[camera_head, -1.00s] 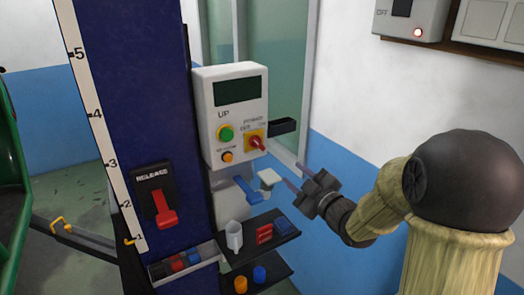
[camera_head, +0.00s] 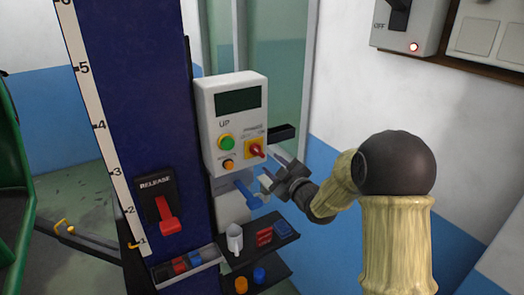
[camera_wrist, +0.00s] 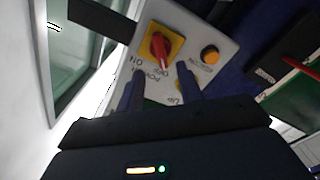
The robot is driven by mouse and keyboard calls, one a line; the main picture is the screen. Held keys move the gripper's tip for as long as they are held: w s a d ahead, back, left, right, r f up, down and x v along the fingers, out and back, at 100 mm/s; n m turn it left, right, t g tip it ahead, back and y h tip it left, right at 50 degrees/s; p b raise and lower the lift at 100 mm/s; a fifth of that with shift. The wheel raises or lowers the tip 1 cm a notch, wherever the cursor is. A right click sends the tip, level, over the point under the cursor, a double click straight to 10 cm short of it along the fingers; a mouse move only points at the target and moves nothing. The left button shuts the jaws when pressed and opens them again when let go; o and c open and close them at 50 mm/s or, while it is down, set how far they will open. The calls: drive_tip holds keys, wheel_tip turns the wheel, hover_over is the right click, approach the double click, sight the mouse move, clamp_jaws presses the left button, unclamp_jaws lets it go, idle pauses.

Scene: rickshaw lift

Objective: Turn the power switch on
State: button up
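The power switch (camera_head: 255,149) is a red rotary knob on a yellow square plate, on the front of a light grey control box (camera_head: 210,98). Small OFF and ON labels sit above it; I cannot tell surely which one the knob points to. The display above is dark. My gripper (camera_head: 268,168) is just below and right of the knob, with its fingers apart and nothing between them. In the wrist view the knob (camera_wrist: 158,45) lies beyond the open fingertips (camera_wrist: 161,84), roughly in line with the gap and apart from them.
Green (camera_head: 226,142) and orange (camera_head: 228,165) buttons sit left of the knob. A black bar (camera_head: 281,133) sticks out from the box's right side. Below are a blue lever (camera_head: 247,192) and a shelf (camera_head: 240,256) with small items. A red release lever (camera_head: 167,214) is on the blue column.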

sight(260, 153)
drive_tip(key=p+x, duration=0.2)
drive_tip(key=x, duration=0.5)
drive_tip(key=shift+p, duration=0.3)
drive_tip(key=shift+f, duration=0.1)
clamp_jaws()
